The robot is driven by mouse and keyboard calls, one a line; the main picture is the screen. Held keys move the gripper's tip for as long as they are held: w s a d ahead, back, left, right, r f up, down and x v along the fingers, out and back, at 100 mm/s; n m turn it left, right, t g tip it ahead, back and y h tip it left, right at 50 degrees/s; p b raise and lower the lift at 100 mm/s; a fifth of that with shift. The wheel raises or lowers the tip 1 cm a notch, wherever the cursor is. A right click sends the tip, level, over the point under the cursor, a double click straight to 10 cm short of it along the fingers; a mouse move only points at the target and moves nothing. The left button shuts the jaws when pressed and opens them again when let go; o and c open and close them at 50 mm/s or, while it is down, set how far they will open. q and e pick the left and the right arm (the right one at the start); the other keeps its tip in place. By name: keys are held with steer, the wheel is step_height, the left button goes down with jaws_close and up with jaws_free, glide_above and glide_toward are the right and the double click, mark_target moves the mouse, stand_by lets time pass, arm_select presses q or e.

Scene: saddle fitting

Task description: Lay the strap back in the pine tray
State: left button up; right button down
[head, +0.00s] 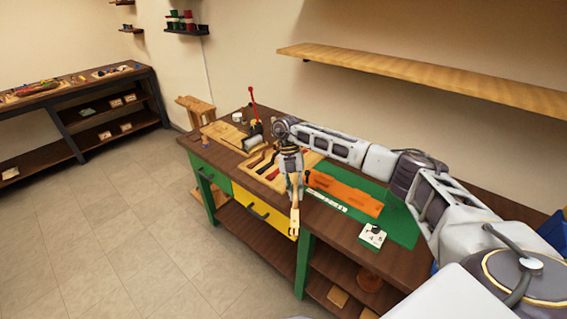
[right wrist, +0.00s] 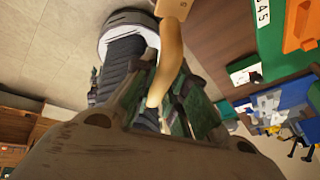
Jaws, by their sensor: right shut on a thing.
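The strap (head: 295,222) is a tan, narrow band that hangs down from my right gripper (head: 294,187). My right gripper is shut on it, in front of the bench's front side. In the right wrist view the strap (right wrist: 171,48) runs up from between the fingers (right wrist: 165,97) and bends near the top. The pine tray (head: 253,173) lies on the bench behind and left of the gripper, with dark and red-handled tools in it. My gripper and arm hide part of the tray. My left gripper is in neither view.
A green mat (head: 402,230) with an orange leather piece (head: 345,194) and a pale ruler lies right of the tray. A white card (head: 372,235) is near the front edge. A red-levered tool (head: 253,108) stands at the back left. A long shelf (head: 430,78) hangs above.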

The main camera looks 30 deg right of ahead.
steer(key=m+y, duration=0.1)
steer(key=m, duration=0.1)
steer(key=s+m, duration=0.1)
steer(key=m, duration=0.1)
steer(key=shift+d+r+y, duration=0.15)
steer(key=shift+y, duration=0.25)
steer(key=shift+m+t, duration=0.3)
steer(key=shift+m, duration=0.2)
steer(key=shift+w+m+y, duration=0.1)
steer(key=shift+m+y, duration=0.2)
steer(key=shift+m, duration=0.2)
